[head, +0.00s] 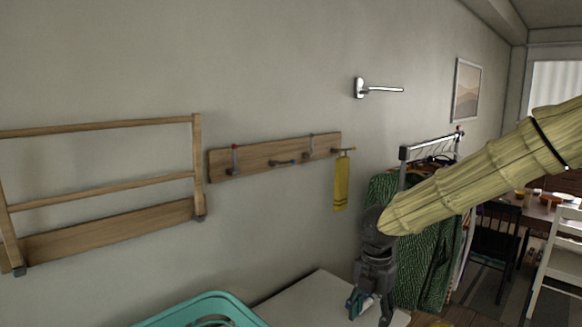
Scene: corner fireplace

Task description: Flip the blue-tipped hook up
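The blue-tipped hook (284,163) is on a wooden wall rail (262,156). It lies low and sticks out sideways to the right, with its blue tip at the end. A red-tipped hook (234,160) stands upright to its left. A grey hook (310,147) stands upright to its right; its tip colour is hard to tell. My gripper (368,307) is low at the right, pointing down, well below and to the right of the blue-tipped hook and touching no hook. Its fingers look spread apart, with a small teal patch between them that I cannot identify.
A yellow cloth (341,184) hangs from the rail's right end. A wooden rack (100,190) is at the left. A teal basket (205,306) stands below, beside a pale surface (306,297). Hanging clothes (421,250) are behind my arm. A metal wall rod (380,89) sticks out above.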

